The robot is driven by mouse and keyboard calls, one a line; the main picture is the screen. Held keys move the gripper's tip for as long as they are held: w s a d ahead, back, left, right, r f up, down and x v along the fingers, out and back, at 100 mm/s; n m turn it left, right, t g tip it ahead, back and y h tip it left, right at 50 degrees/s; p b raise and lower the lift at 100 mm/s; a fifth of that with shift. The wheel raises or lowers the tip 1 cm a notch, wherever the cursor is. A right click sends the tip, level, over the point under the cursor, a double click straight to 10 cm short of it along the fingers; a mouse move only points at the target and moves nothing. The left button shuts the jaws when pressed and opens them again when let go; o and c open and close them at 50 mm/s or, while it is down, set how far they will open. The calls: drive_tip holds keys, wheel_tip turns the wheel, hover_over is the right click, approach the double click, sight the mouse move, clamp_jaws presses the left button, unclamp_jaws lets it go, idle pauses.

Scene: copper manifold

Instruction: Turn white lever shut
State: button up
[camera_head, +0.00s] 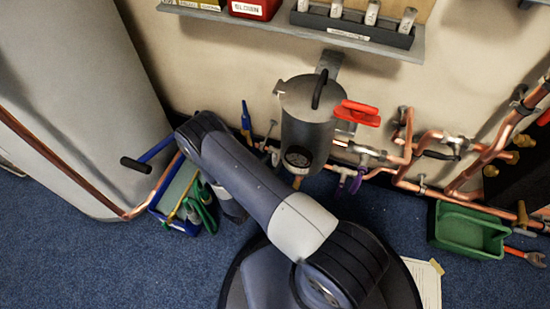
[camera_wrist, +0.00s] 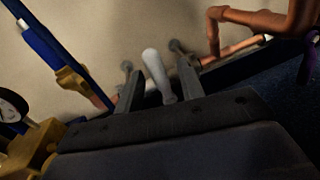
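The white lever (camera_wrist: 157,76) stands up, slightly tilted, between the two fingers of my gripper (camera_wrist: 162,88) in the wrist view. The gripper is open, with a visible gap on each side of the lever. Whether a finger touches the lever low down cannot be told. The lever's lower end and its valve body are mostly hidden by the gripper. In the head view a small pale lever (camera_head: 269,132) shows between my arm and the grey canister; it seems to be the same one. My gripper is hidden behind my arm there.
A blue-handled valve (camera_wrist: 48,45) with brass fittings and a gauge (camera_wrist: 10,106) is at left. Copper pipe (camera_wrist: 262,22) and a purple handle (camera_wrist: 306,58) are at right. A green bin (camera_head: 468,230) stands right.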

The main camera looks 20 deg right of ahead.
sight(274, 161)
drive_tip(key=p+v, duration=0.1)
drive_tip(key=v, duration=0.7)
drive_tip(key=shift+p, duration=0.3)
drive_tip(key=shift+d, duration=0.1)
drive_tip(key=b+x, duration=0.2)
drive_tip(key=x, duration=0.9)
drive_tip(key=shift+w+b, duration=0.1)
drive_tip(key=shift+b, duration=0.3)
drive_tip(key=shift+a+n, duration=0.25)
drive_tip(key=shift+n, duration=0.05)
